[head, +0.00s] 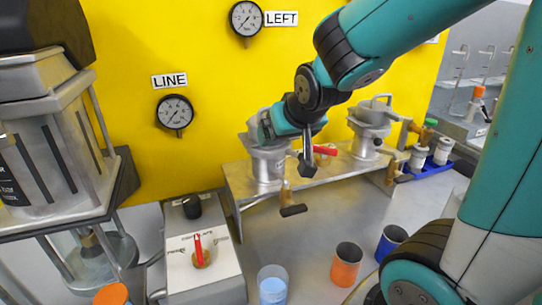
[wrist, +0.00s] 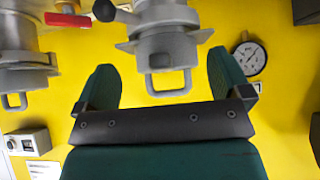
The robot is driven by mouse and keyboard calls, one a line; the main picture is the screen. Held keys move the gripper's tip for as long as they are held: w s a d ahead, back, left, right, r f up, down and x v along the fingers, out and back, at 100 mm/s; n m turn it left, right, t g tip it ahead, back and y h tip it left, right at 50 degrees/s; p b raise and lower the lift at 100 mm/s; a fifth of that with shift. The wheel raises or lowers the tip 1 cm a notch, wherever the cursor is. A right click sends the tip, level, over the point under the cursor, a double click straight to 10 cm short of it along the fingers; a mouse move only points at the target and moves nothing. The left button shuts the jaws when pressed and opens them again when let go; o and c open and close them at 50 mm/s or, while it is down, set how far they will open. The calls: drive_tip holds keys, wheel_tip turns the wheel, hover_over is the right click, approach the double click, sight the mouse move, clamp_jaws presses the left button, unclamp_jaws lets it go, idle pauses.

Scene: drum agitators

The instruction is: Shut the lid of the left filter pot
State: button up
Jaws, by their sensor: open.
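The left filter pot (head: 268,168) is a grey metal pot on a metal bench shelf by the yellow wall. My gripper (head: 268,125) is at its top and hides much of its lid in the head view. In the wrist view, which looks upside down, the pot (wrist: 165,18) comes in from the top edge with its flange and a square loop handle (wrist: 168,94). My open gripper (wrist: 162,68) has one teal finger on each side of the pot's loop end, apart from it. I cannot tell how far the lid is open.
A second pot (head: 370,130) stands to the right on the shelf (head: 335,170), with a red lever (head: 325,150) between. Below are an orange cup (head: 346,268), a blue cup (head: 390,240) and a clear beaker (head: 272,287). A control box (head: 205,265) stands at left.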

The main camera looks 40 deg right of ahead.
drive_tip(key=p+v, duration=0.2)
drive_tip(key=v, duration=0.4)
drive_tip(key=shift+r, duration=0.25)
drive_tip(key=shift+s+a, duration=0.15)
idle(0.4)
